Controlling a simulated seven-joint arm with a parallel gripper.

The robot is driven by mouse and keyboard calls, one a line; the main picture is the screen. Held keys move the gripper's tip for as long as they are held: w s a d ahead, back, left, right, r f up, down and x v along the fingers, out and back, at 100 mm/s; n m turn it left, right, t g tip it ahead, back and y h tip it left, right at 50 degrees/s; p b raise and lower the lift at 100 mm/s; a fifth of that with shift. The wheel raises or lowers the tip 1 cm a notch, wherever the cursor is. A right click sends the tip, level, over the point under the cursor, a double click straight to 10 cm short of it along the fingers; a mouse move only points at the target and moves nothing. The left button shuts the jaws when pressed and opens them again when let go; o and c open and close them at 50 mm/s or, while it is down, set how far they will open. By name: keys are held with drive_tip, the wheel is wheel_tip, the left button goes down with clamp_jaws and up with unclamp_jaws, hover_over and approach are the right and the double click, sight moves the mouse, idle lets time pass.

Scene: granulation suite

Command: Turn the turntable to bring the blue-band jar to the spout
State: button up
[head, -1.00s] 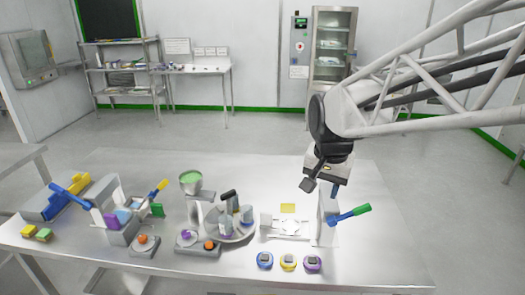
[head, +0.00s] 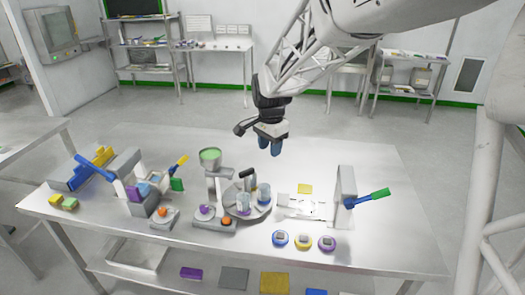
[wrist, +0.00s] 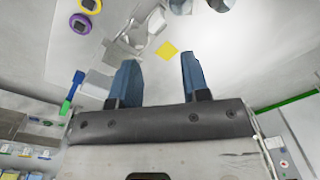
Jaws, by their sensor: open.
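The turntable (head: 235,192) is a grey disc on the steel table, with a dark upright handle (head: 248,176) on it. The blue-band jar (head: 264,194) stands at its right side. A purple-band jar (head: 243,205) stands at its front. The spout stand, with a green-filled hopper (head: 209,158) on top, is left of the turntable. My gripper (head: 269,147) is open and empty, fingers down, above and behind the turntable and touching nothing. Its two blue fingers are apart in the wrist view (wrist: 158,63). Jar bands cannot be told in that view.
Blue, yellow and purple round devices (head: 303,241) line the front edge. The back right table area is clear.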

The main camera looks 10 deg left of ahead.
drive_tip(key=m, duration=0.1)
hover_over(247, 171)
wheel_tip(247, 171, down, 5)
drive_tip(key=shift+w+a, duration=0.1)
drive_tip(key=shift+a, duration=0.05)
drive_tip(key=shift+f, duration=0.15)
drive_tip(key=shift+f, duration=3.8)
clamp_jaws()
